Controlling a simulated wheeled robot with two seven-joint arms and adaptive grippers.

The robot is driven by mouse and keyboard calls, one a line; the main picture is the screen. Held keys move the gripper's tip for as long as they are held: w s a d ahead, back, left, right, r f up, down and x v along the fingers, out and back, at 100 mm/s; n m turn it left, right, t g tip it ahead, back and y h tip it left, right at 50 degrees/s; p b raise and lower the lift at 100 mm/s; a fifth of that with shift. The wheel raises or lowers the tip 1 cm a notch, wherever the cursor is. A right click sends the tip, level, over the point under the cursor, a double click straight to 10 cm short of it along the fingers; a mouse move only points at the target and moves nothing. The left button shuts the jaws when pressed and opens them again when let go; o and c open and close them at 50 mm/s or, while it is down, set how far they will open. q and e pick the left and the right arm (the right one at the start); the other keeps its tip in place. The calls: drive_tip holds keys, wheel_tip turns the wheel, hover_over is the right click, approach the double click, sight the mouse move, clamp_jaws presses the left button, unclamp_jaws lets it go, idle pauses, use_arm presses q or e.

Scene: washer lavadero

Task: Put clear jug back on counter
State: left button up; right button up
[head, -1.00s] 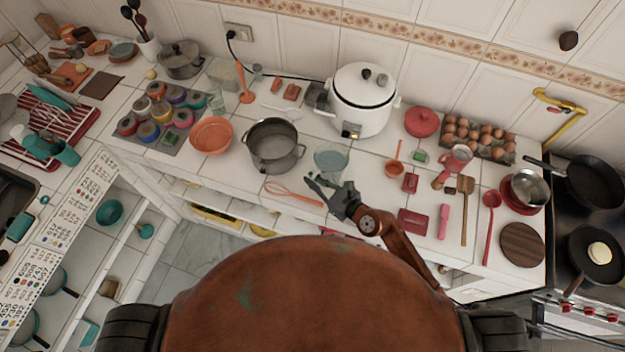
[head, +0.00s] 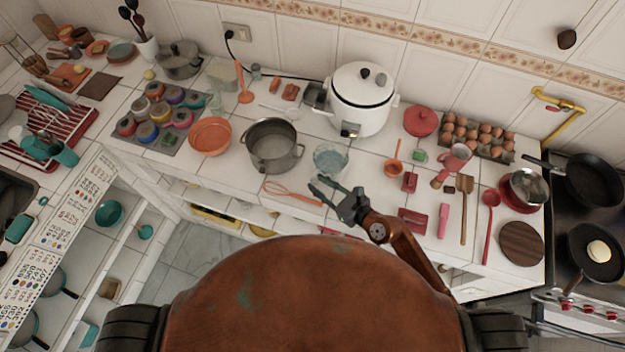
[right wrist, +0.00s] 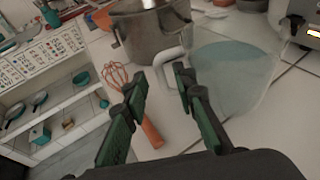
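The clear jug (head: 331,158) stands on the white tiled counter (head: 366,172), to the right of the grey pot, near the front edge. In the right wrist view the see-through jug (right wrist: 238,78) stands upright, with its pale handle (right wrist: 171,72) towards my gripper. My right gripper (head: 338,190) is just in front of the jug in the head view. In the right wrist view its two green-padded fingers (right wrist: 163,108) are apart with nothing between the pads, and the handle lies just beyond the fingertips. My left gripper is not in view.
The grey pot (head: 274,147) stands left of the jug, and an orange whisk (head: 293,193) lies in front of it. A white rice cooker (head: 361,100) stands behind.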

drive_tip(key=v, duration=0.8)
drive_tip(key=shift+b, duration=0.4)
